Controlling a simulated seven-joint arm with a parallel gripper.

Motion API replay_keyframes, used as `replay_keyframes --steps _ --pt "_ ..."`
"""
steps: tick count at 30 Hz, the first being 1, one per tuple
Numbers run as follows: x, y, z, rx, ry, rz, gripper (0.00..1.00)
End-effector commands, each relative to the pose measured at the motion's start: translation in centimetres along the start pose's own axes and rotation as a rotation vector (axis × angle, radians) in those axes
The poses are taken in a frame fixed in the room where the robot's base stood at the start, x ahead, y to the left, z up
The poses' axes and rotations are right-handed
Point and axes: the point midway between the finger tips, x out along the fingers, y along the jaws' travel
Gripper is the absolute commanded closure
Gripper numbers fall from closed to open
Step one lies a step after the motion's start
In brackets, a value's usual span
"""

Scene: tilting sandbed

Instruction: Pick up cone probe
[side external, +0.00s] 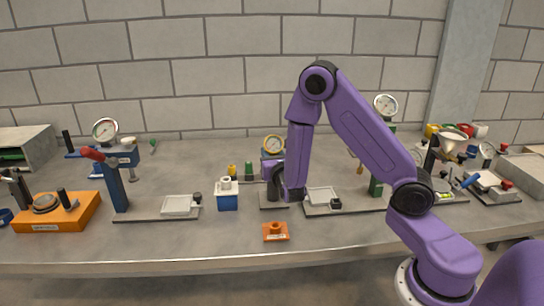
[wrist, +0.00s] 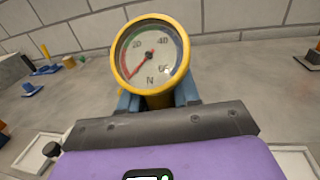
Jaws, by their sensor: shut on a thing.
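The cone probe, with a round yellow-rimmed dial marked N, stands out in the middle of the wrist view (wrist: 150,55). In the side external view its dial (side external: 273,144) shows just left of my purple forearm. My gripper (wrist: 158,100) is shut on the probe's body just below the dial, with a blue-grey finger on each side. In the side external view my gripper (side external: 272,172) is low over the middle of the bench. The probe's lower end and tip are hidden behind my gripper.
A blue block with a white top (side external: 227,198) and a small orange base (side external: 275,232) stand close by. White trays on dark plates lie left (side external: 181,206) and right (side external: 322,195). Other gauge stands (side external: 105,130) are farther off. The bench's front edge is mostly clear.

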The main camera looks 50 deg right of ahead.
Motion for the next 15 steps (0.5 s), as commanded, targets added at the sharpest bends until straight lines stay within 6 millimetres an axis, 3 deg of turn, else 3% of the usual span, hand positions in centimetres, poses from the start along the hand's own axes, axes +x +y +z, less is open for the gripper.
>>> replay_keyframes --steps 15 --pt "0.0 0.0 4.4 0.005 -0.004 0.0 0.9"
